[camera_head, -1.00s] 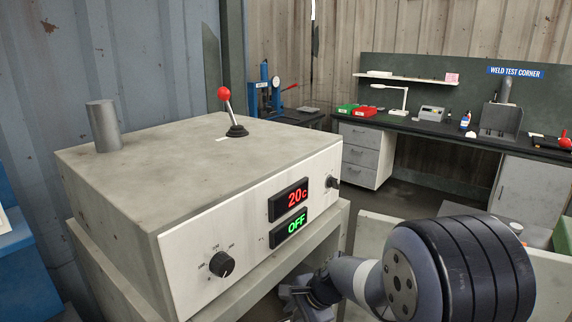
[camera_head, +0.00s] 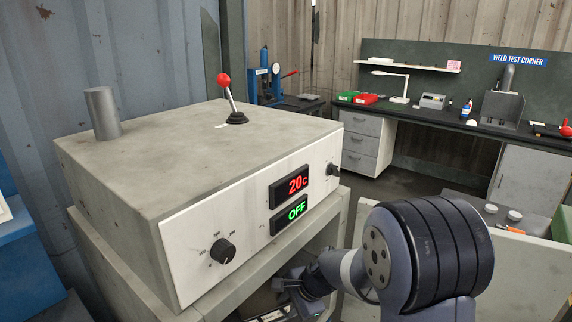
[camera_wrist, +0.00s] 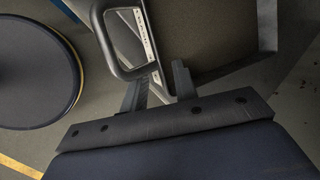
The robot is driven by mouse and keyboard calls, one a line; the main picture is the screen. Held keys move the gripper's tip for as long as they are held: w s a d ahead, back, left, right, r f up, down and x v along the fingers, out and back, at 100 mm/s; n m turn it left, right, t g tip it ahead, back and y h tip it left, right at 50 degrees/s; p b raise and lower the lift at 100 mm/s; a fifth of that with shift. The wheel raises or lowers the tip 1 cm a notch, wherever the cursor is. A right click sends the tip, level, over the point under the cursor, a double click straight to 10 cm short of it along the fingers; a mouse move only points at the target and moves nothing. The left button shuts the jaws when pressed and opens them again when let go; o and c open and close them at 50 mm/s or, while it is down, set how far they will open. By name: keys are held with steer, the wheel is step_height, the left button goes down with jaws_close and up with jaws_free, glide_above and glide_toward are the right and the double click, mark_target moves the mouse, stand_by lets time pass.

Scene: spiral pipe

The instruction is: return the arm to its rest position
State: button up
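My arm shows at the lower right of the head view, reaching left and low beside the furnace-like control box (camera_head: 170,180). My gripper (camera_head: 285,290) is small and partly dark there, low in front of the box's stand. In the wrist view my gripper (camera_wrist: 160,80) has its two dark fingers apart with a gap between them, and I see nothing held. A grey looped handle (camera_wrist: 75,50) lies just beyond the fingers; I cannot tell whether they touch it. The box displays read 20c and OFF.
A red-knobbed lever (camera_head: 226,85) and a grey cylinder (camera_head: 103,113) stand on the box. A workbench (camera_head: 440,125) with tools runs along the back right. A pale panel (camera_head: 520,270) stands behind my arm. A round dark disc (camera_wrist: 35,75) is at the wrist view's left.

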steer(key=s+d+r+b, duration=0.1)
steer(key=s+d+r, duration=0.3)
steer(key=s+d, duration=0.7)
steer(key=d, duration=0.3)
steer(key=shift+s+d+b, duration=0.15)
steer(key=shift+d+b, duration=0.15)
